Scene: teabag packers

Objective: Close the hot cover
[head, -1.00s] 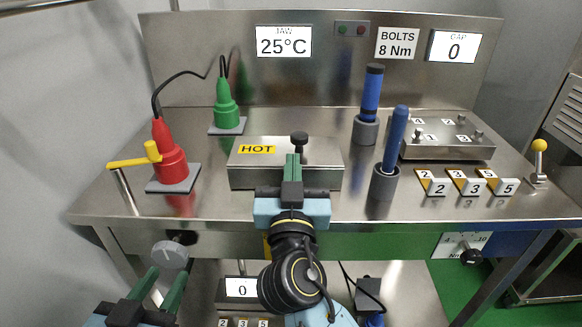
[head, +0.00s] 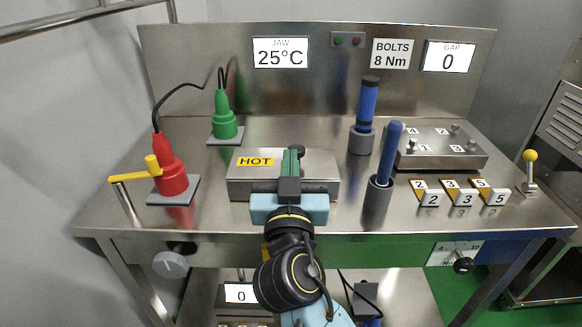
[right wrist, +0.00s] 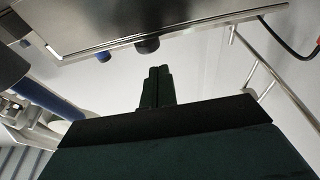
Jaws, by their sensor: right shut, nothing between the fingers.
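The hot cover, a low metal box shape with a yellow HOT label (head: 255,162), sits in the middle of the bench. It looks flat-topped and lowered, though its hinge and any gap are not clear. Its black knob (head: 299,150) is partly hidden behind my right gripper's fingers. My right gripper (head: 291,152) is shut and empty, in front of the cover in the head view; whether it touches the cover or knob cannot be told. The shut dark green fingers (right wrist: 158,85) also show in the right wrist view. My left gripper is out of view.
The red plug (head: 168,178) and green plug (head: 224,122) stand at the left. A blue tool in a grey holder (head: 378,195) stands close to the right of my gripper, with another blue tool (head: 367,103) behind. A metal block (head: 442,160) and numbered tiles lie further right.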

